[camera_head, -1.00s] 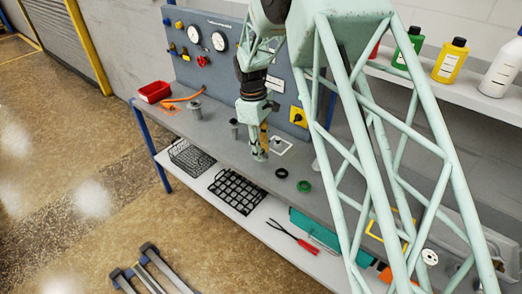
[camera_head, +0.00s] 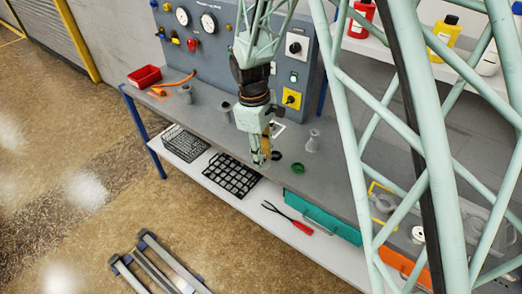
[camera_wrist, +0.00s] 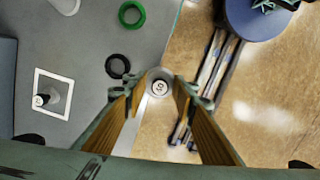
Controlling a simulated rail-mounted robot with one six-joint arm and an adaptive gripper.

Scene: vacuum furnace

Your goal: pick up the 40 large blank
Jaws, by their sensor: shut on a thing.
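A small grey round metal piece (camera_wrist: 159,82), seen end-on with a dark-ringed centre, sits between my fingertips in the wrist view; I take it to be the 40 large blank. My gripper (camera_wrist: 158,90) is shut on it. In the head view my gripper (camera_head: 262,160) points down over the front part of the grey bench (camera_head: 205,122), and the piece is too small to make out there. The wrist view shows it over the bench edge. I cannot tell its height above the bench.
A black ring (camera_wrist: 117,66) and a green ring (camera_wrist: 132,14) lie close by on the bench. Grey metal fittings (camera_head: 186,93) (camera_head: 313,141) stand farther off. A white square frame (camera_wrist: 40,110) is left. A black grid tray (camera_head: 232,176) and wire basket (camera_head: 186,143) sit on the lower shelf.

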